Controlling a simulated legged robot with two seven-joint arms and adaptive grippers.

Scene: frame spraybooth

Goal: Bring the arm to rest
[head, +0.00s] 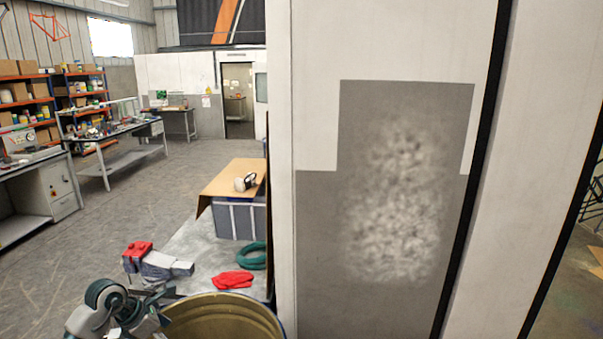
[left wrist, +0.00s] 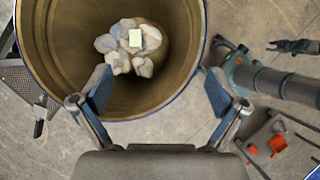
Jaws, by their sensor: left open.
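My left gripper (left wrist: 158,98) is open and empty in the left wrist view, its two fingers spread wide over the near rim of a round drum (left wrist: 190,50). Several pale crumpled pieces (left wrist: 128,46) lie in the bottom of the drum, below and beyond the fingertips. In the head view my left arm comes in at the bottom left, beside the drum (head: 222,318); the fingers themselves are hard to make out there. My right gripper is not clearly shown in the head view.
A bench top (head: 200,262) behind the drum bears a red cloth (head: 232,280), a green coil (head: 252,256) and a blue-grey crate (head: 240,220) with cardboard on it. A white and grey wall panel (head: 390,220) stands close on the right. Open floor (head: 60,270) lies to the left.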

